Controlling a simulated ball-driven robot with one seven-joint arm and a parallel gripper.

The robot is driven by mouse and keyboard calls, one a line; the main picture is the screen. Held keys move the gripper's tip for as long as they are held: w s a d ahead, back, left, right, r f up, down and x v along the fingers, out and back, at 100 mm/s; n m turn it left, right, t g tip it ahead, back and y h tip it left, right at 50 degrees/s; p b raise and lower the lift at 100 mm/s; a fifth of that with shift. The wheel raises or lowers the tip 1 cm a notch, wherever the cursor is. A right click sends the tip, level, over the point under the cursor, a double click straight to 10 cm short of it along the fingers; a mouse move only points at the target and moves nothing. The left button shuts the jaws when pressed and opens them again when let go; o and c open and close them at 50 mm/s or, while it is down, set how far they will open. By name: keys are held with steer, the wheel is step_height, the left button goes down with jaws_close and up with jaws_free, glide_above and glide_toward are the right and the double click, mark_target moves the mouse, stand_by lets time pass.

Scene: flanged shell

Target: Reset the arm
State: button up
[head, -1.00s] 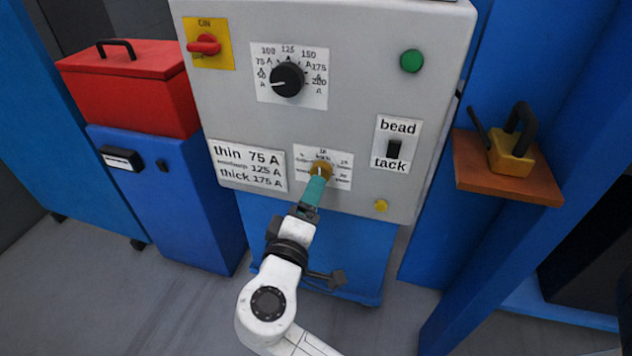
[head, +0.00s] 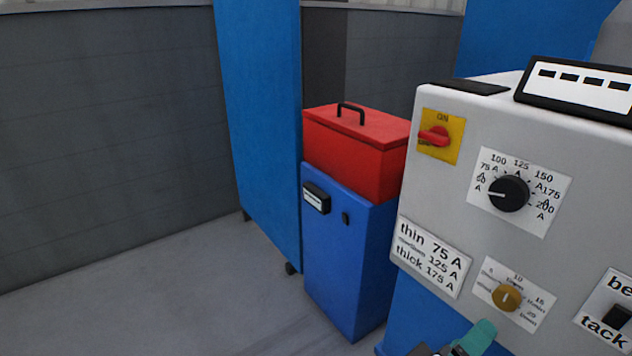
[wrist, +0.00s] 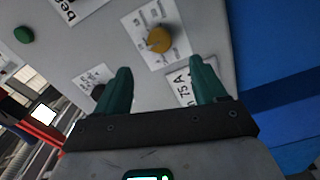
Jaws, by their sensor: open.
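My gripper (wrist: 160,85) has teal fingers, which stand apart with nothing between them in the wrist view. The grey control panel (wrist: 105,50) lies beyond the fingertips. The yellow-brown knob (wrist: 159,39) on its white scale plate is ahead of the gap and apart from the fingers. In the head view my gripper (head: 472,338) shows only partly at the bottom edge, below and left of the same knob (head: 506,297). The rest of my arm is outside the head view.
The panel also has a black amp dial (head: 509,194), a red switch (head: 434,136) and a bead/tack switch (head: 616,317). A red toolbox (head: 352,150) sits on a blue cabinet (head: 345,260) to the left. Grey floor (head: 170,300) at left is clear.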

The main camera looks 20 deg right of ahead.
steer(key=s+d+f+m+g+y, duration=0.1)
steer(key=s+d+f+g+y, duration=0.1)
steer(key=s+f+y, duration=0.55)
steer(key=s+d+f+m+g+y, duration=0.15)
steer(key=s+f+y, duration=0.25)
steer(key=f, duration=0.7)
steer(key=s+a+f+n+g+y, duration=0.1)
steer(key=s+a+f+g+y, duration=0.1)
steer(key=s+a+f+y, duration=0.3)
step_height(320, 180, up, 30)
steer(key=a+p, duration=0.1)
steer(key=p, duration=2.7)
steer(key=shift+a+p, duration=0.25)
steer(key=shift+p, duration=0.1)
steer(key=shift+w, duration=0.1)
